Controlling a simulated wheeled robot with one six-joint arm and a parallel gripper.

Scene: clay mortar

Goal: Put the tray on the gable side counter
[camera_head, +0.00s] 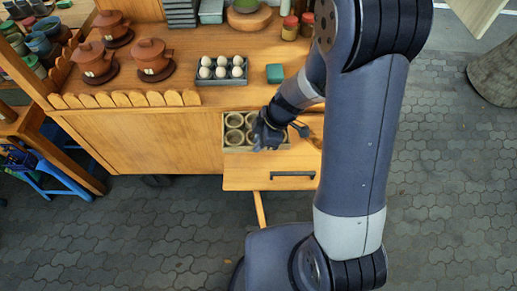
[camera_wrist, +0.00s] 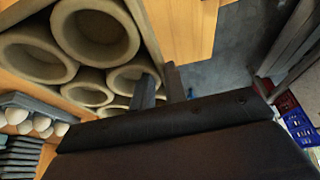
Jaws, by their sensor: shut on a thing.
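A light wooden tray (camera_head: 233,149) with several round clay cups (camera_head: 234,120) in it is at the front of the wooden counter, over the pull-out board with a dark handle. My gripper (camera_head: 268,137) is over the tray, hiding part of its cups. In the wrist view, the two fingers of my gripper (camera_wrist: 160,88) are shut on the wall of the tray (camera_wrist: 147,32), with the empty-looking cups (camera_wrist: 95,30) on the left. Whether the tray rests on the board or is just above it, I cannot tell.
The counter (camera_head: 150,115) holds brown lidded pots (camera_head: 95,60), a grey egg carton (camera_head: 222,80), a green box (camera_head: 275,73) and red-capped jars (camera_head: 290,27). A scalloped wooden edging (camera_head: 125,99) runs along its left front. The board with a handle (camera_head: 265,180) juts over paving.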

